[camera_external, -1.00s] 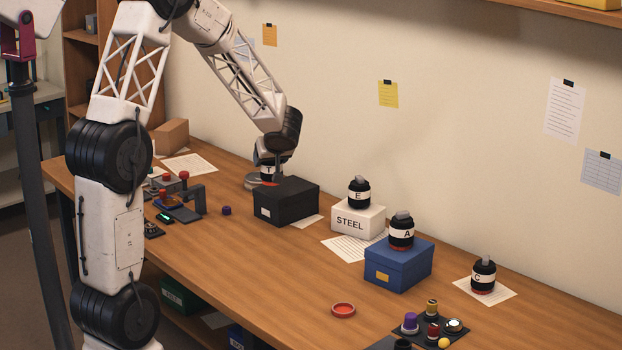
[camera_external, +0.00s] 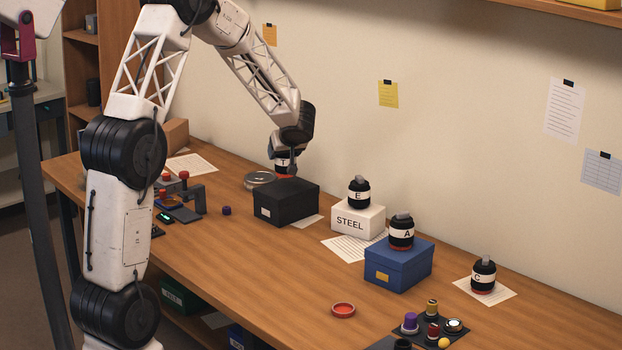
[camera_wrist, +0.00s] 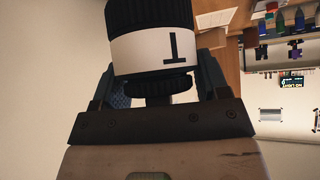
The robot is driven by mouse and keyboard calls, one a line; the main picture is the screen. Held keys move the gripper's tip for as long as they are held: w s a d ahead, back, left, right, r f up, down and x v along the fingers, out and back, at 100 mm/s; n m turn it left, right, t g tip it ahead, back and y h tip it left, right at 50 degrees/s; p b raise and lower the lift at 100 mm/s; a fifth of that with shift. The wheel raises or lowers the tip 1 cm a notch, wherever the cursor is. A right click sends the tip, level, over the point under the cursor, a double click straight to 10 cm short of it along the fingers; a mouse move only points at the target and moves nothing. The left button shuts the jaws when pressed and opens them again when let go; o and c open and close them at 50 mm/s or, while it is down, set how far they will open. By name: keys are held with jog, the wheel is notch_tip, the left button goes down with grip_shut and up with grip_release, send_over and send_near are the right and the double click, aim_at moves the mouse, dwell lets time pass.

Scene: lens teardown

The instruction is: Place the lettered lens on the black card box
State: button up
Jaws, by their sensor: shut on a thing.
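My gripper (camera_wrist: 158,92) is shut on the black lens with a white band lettered T (camera_wrist: 150,48). In the external view this T lens (camera_external: 283,163) hangs upright below my wrist. Its lower red rim shows at the back edge of the black card box (camera_external: 285,205); I cannot tell whether it is above the lid or behind it, or whether it touches. The box top looks bare. My fingertips are largely hidden in the external view.
A round silver dish (camera_external: 259,179) lies left of the box. To the right stand lens E (camera_external: 359,193) on the white STEEL box (camera_external: 352,222), lens A (camera_external: 401,232) on the blue box (camera_external: 398,268), and lens C (camera_external: 483,273) on paper. Small devices (camera_external: 182,207) stand left.

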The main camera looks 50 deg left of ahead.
aim_at(284, 162)
jog(key=shift+f, duration=1.75)
jog(key=shift+f, duration=0.55)
jog(key=shift+s+f, duration=0.1)
jog(key=shift+f, duration=0.1)
jog(key=shift+c, duration=0.5)
jog(key=o, duration=1.4)
jog(key=shift+f, duration=0.1)
jog(key=shift+r, duration=0.9)
jog(key=v, duration=1.2)
